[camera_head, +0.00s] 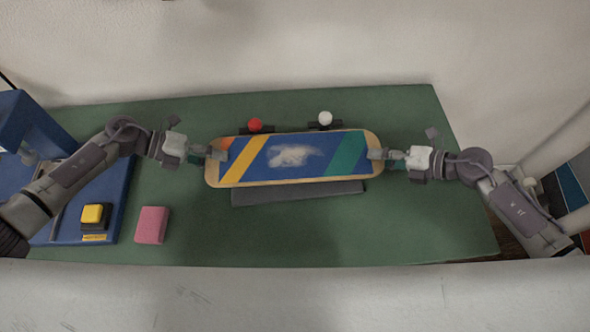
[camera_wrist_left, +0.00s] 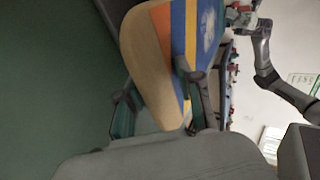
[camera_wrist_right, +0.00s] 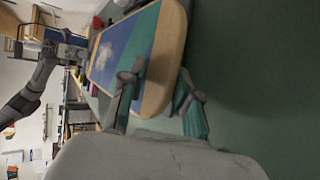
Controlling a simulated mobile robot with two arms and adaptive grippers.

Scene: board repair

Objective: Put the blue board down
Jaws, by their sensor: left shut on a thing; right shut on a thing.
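The blue board (camera_head: 255,162) is a long deck with rounded wooden ends, yellow, green and orange stripes and a pale worn patch in the middle. It lies crosswise over the green table. My left gripper (camera_head: 216,153) is shut on its left end, which also shows in the left wrist view (camera_wrist_left: 150,70). My right gripper (camera_head: 378,154) is shut on its right end, which also shows in the right wrist view (camera_wrist_right: 165,60). Whether the board touches what is under it, I cannot tell.
A dark grey flat pad (camera_head: 298,193) shows just below the board's near edge. Behind the board are a red ball (camera_head: 255,125) and a white ball (camera_head: 325,118) on dark mounts. At left are a pink block (camera_head: 152,225) and a blue machine with a yellow button (camera_head: 95,214). The table's right front is clear.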

